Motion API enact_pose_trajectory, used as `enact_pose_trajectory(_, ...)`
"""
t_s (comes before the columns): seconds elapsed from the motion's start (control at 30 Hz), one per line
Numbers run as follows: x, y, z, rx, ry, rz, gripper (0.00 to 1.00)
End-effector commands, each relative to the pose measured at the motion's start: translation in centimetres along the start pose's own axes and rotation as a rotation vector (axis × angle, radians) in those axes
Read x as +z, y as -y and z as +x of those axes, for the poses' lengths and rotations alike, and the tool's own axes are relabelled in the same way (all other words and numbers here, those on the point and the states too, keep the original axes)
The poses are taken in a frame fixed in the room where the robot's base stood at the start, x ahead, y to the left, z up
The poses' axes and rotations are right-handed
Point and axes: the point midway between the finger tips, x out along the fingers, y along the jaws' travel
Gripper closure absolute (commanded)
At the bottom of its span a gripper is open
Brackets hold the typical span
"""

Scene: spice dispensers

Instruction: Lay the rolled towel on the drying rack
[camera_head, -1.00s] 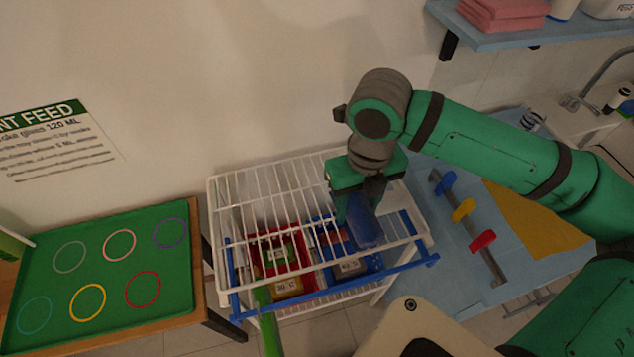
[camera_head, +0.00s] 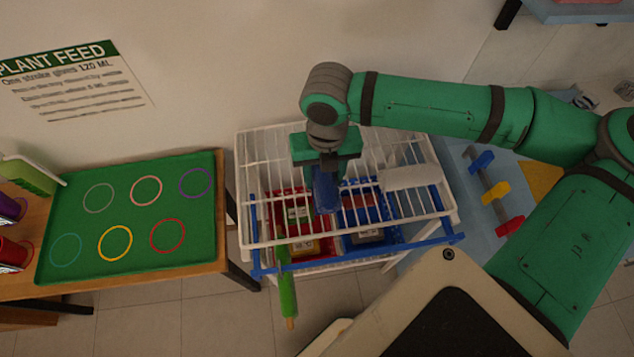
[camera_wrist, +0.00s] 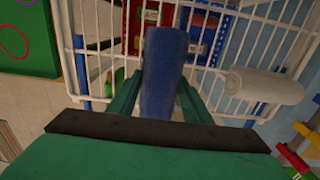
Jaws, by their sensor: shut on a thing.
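My gripper (camera_head: 325,168) is shut on a dark blue rolled towel (camera_head: 326,192), which hangs down from the fingers above the middle of the white wire drying rack (camera_head: 246,215). In the wrist view the blue roll (camera_wrist: 164,65) runs lengthwise between the two green fingers, over the rack's wires (camera_wrist: 82,70). I cannot tell whether the roll touches the wires. A white roll (camera_head: 410,177) lies on the rack's right part; it also shows in the wrist view (camera_wrist: 262,86).
Red and blue bins (camera_head: 380,243) with packets sit below the rack's wires. A green-handled tool (camera_head: 287,292) hangs at the front. A green mat (camera_head: 135,205) with coloured rings lies on the left table.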

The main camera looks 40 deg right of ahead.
Motion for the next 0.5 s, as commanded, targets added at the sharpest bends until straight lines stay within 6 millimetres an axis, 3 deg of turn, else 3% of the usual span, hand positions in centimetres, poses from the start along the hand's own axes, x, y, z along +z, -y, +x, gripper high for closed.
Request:
enact_pose_trajectory(0.27,0.5,-1.4,1.4,0.0,0.0,-0.006,0.81)
enact_pose_trajectory(0.5,0.6,-1.5,4.5,0.0,0.0,-0.002,0.81)
